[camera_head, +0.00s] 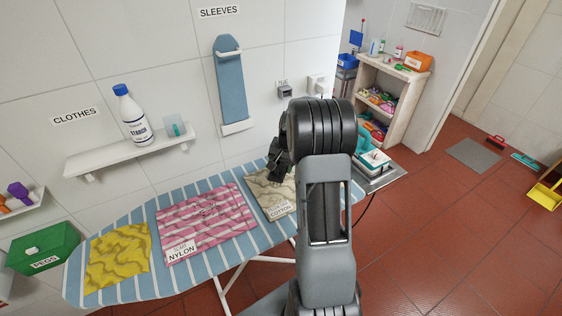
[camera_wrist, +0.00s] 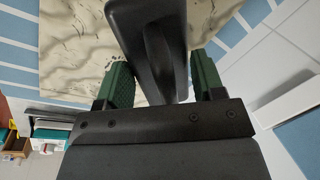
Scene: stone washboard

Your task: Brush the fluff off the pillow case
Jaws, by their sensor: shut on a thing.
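My gripper (camera_head: 279,165) is above the beige cloth at the right part of the ironing board. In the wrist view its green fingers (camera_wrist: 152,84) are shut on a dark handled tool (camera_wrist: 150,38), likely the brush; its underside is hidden. The beige cloth (camera_head: 268,196), tagged COTTON, has wavy creases and also fills the top of the wrist view (camera_wrist: 75,45). A pink striped cloth (camera_head: 228,226), tagged NYLON, has thin dark squiggles. A yellow creased cloth (camera_head: 119,258) lies at the left.
The blue striped ironing board (camera_head: 186,282) runs along the tiled wall. A teal iron (camera_head: 372,162) stands at its right end. A shelf (camera_head: 130,152) with a starch bottle (camera_head: 133,120) hangs above, and a green peg box (camera_head: 44,250) sits left.

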